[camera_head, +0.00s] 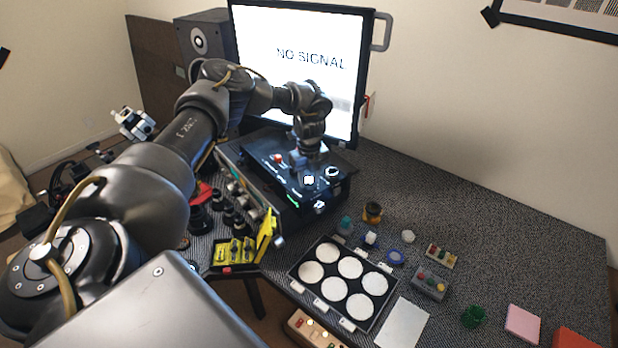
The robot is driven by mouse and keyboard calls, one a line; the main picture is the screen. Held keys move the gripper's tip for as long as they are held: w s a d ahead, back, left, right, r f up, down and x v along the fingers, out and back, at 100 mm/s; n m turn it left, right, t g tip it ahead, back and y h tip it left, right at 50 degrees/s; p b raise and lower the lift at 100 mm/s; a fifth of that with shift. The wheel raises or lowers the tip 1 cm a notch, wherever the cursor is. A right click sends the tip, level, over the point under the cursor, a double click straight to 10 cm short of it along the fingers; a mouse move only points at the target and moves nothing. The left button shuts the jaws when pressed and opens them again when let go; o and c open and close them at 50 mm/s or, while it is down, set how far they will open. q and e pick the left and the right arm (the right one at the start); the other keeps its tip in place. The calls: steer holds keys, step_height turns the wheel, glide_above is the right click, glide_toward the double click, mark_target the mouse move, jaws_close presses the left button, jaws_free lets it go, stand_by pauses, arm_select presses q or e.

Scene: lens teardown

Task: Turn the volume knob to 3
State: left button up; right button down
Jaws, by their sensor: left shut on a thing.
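A black control box (265,156) stands on the desk below the monitor. Its top panel carries small lit markings, a red part, a white lit part (309,180) and a dark round knob with a pale top (333,172). My left arm reaches over from the left, and its gripper (304,163) points down onto this panel, shut at the panel's surface. The volume knob it closes on is mostly hidden by the fingers, and its pointer and numbers are too small to read. My right gripper is not in view.
The monitor (305,50) reads "NO SIGNAL", with a speaker (200,40) to its left. Lens barrels (228,210) and a yellow case (238,250) stand left of the box. A tray of white discs (312,288) lies in front. The desk right of the box is mostly clear.

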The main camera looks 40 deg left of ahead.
arm_select(q)
steer(key=shift+m, duration=0.3)
steer(key=m, duration=0.2)
steer(key=shift+m, duration=0.3)
steer(key=m, duration=0.4)
steer(key=shift+a+m, duration=0.1)
steer(key=shift+m, duration=0.2)
steer(key=m, duration=0.5)
steer(key=shift+a+r+m+b, duration=0.1)
steer(key=shift+m+b, duration=0.35)
steer(key=shift+m, duration=2.05)
steer(key=o, duration=1)
